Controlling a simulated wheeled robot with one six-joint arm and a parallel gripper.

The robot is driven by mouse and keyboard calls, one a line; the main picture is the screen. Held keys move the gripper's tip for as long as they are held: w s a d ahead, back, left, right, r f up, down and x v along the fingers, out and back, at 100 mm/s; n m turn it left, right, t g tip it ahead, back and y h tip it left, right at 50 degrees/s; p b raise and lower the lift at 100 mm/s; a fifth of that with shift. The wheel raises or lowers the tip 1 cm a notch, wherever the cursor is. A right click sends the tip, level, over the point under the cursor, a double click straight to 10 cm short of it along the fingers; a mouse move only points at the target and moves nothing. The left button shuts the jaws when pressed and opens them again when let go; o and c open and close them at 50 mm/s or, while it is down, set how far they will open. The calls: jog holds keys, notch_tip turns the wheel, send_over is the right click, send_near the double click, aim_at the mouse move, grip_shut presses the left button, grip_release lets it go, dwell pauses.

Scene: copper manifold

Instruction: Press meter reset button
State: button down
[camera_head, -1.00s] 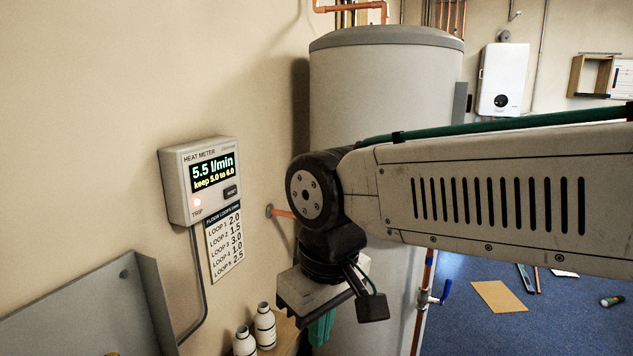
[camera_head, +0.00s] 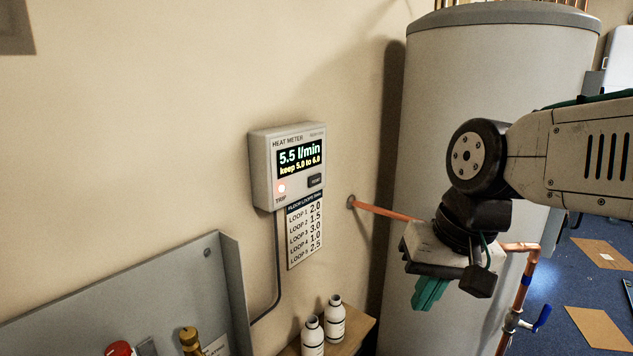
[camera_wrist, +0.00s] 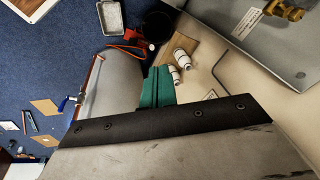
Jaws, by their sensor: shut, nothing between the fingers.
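The heat meter (camera_head: 287,165) is a grey box on the beige wall in the head view. Its display reads 5.5 l/min, "keep 5.0 to 6.0". In the wrist view the green fingers (camera_wrist: 157,88) are together and empty. The meter is not in the wrist view.
A large grey tank (camera_head: 470,75) stands behind my arm. A copper pipe (camera_head: 385,211) leaves the wall below the meter's right side. Two white bottles (camera_head: 324,325) stand on a wooden shelf below. A grey panel (camera_head: 225,300) stands at lower left. The wall around the meter is clear.

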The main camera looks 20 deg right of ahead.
aim_at(315, 180)
jog(key=w+d+r+m+t+y, duration=0.1)
jog(key=w+r+m+t, duration=0.1)
jog(key=w+m, duration=0.6)
jog(key=w+d+r+m+t+y, duration=0.1)
jog(key=w+m, duration=0.7)
jog(key=w, duration=1.1)
jog(key=r+t, duration=0.1)
jog(key=t, duration=0.1)
jog(key=shift+w+r+t, duration=0.2)
jog(key=shift+r+t, duration=0.15)
jog(key=shift+t, duration=0.05)
jog(key=w+a, duration=0.5)
jog(key=w, duration=0.2)
jog(key=shift+a, duration=0.1)
jog(key=shift+w+a, duration=0.25)
jog(key=shift+w, duration=0.2)
